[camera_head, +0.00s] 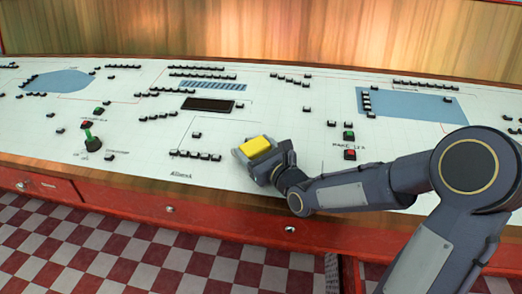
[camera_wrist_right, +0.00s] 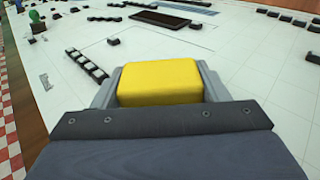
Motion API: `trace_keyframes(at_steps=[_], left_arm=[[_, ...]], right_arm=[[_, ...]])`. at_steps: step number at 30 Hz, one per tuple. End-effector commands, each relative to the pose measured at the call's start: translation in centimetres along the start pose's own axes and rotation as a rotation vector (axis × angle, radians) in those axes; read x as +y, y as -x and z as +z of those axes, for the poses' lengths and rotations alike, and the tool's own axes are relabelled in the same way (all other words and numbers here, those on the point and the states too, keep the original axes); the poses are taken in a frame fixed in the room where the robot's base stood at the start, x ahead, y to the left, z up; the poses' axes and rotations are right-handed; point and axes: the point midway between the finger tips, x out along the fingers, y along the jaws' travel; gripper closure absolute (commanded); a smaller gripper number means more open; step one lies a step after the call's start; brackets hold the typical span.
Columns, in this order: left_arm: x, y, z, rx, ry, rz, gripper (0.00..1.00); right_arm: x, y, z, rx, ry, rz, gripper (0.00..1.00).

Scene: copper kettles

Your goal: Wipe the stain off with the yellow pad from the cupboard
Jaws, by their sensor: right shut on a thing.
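The yellow pad (camera_head: 256,147) is a small block with rounded edges. My right gripper (camera_head: 263,152) is shut on it, at the front edge of the white console top (camera_head: 225,170). In the right wrist view the pad (camera_wrist_right: 160,82) sits between the two grey fingers of the right gripper (camera_wrist_right: 158,88). I cannot tell whether the pad touches the surface. No stain is clear in either view; the pad and gripper hide part of the top. The red cupboard front (camera_head: 130,200) with round knobs runs below the console. My left gripper is not in view.
Several rows of small black blocks (camera_head: 195,155) stand on the top. A green-topped lever (camera_head: 91,140) is at the left. A dark recessed panel (camera_head: 208,104) lies behind the pad. A wooden wall (camera_head: 270,35) closes the back.

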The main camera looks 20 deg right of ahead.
Motion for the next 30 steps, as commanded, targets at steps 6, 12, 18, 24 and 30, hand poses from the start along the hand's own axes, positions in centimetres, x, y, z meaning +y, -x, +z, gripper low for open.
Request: trace_keyframes(at_steps=[6,12,18,24,30], left_arm=[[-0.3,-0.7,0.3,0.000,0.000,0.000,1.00],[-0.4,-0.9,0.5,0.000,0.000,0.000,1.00],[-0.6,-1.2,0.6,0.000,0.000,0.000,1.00],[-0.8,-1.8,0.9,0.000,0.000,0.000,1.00],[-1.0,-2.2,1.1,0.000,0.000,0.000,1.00]], right_arm=[[1.5,-1.4,0.2,-0.002,-0.001,0.002,0.54],[2.3,-2.3,0.6,-0.003,0.000,0.001,0.54],[2.9,-2.8,0.5,-0.003,-0.001,0.001,0.54],[4.1,-4.0,0.5,-0.003,-0.002,0.001,0.54],[5.1,-5.0,0.7,-0.003,-0.002,0.001,0.54]])
